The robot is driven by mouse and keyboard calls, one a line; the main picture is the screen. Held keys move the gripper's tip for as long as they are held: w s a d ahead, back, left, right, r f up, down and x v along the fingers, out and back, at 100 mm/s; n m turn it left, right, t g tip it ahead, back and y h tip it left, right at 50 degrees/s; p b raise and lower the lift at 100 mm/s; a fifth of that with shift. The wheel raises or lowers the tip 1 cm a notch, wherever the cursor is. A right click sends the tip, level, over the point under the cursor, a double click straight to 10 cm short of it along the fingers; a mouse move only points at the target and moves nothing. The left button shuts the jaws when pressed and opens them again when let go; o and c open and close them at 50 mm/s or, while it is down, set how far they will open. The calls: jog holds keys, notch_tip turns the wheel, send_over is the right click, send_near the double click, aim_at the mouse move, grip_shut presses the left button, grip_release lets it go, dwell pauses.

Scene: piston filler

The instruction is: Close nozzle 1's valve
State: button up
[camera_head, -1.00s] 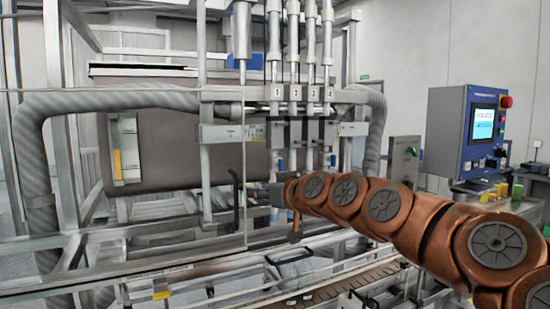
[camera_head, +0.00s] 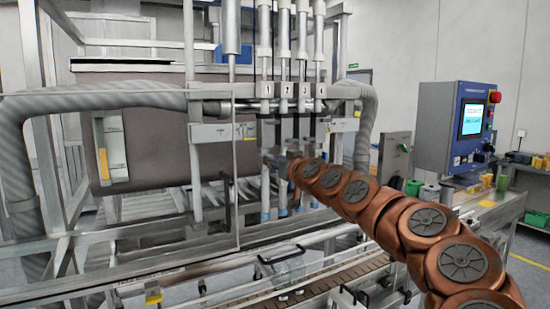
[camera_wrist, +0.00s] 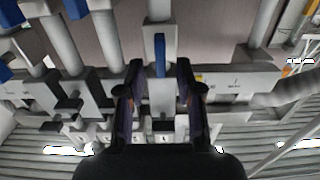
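Nozzle 1 (camera_head: 265,185) is the leftmost of the row of upright nozzles, under the label plate marked 1 (camera_head: 267,91). In the wrist view, which looks upside down, a grey nozzle body (camera_wrist: 159,30) that seems to be nozzle 1 stands in the middle. Its blue valve handle (camera_wrist: 160,56) lies along the nozzle. My gripper (camera_wrist: 159,68) is open, one dark finger on either side of the handle's line. I see no contact; the depth between fingertips and handle is unclear. In the head view my gripper (camera_head: 275,159) is partly hidden against the nozzles.
Neighbouring nozzles with blue handles (camera_wrist: 75,9) stand close on the wrist view's left. A thick grey hose (camera_head: 100,102) is at left. A conveyor (camera_head: 300,292) runs below. A blue control panel (camera_head: 470,125) stands at right.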

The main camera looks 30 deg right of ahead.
jog(key=shift+w, duration=0.35)
grip_shut()
dwell(0.3)
